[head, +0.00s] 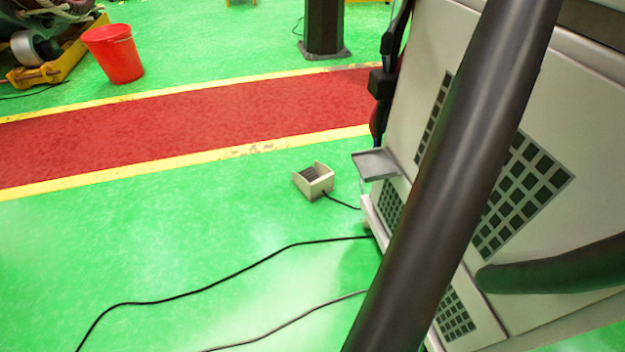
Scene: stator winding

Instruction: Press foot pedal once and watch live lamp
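The foot pedal (314,180) stands on the green floor near the middle of the head view. It is a small beige box with raised sides and a dark ribbed tread. A black cable runs from it to the right towards the cabinet. Nothing touches the pedal. I cannot tell whether its tread is pressed. No live lamp shows in this view. Neither of my grippers is in view.
A beige cabinet (408,112) with dark vents fills the right side, with a small grey shelf (375,164). Thick dark tubes (455,180) cross in front. Loose cables (236,272) lie on the floor. A red bucket (113,55) and dark column (323,28) stand beyond the red lane.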

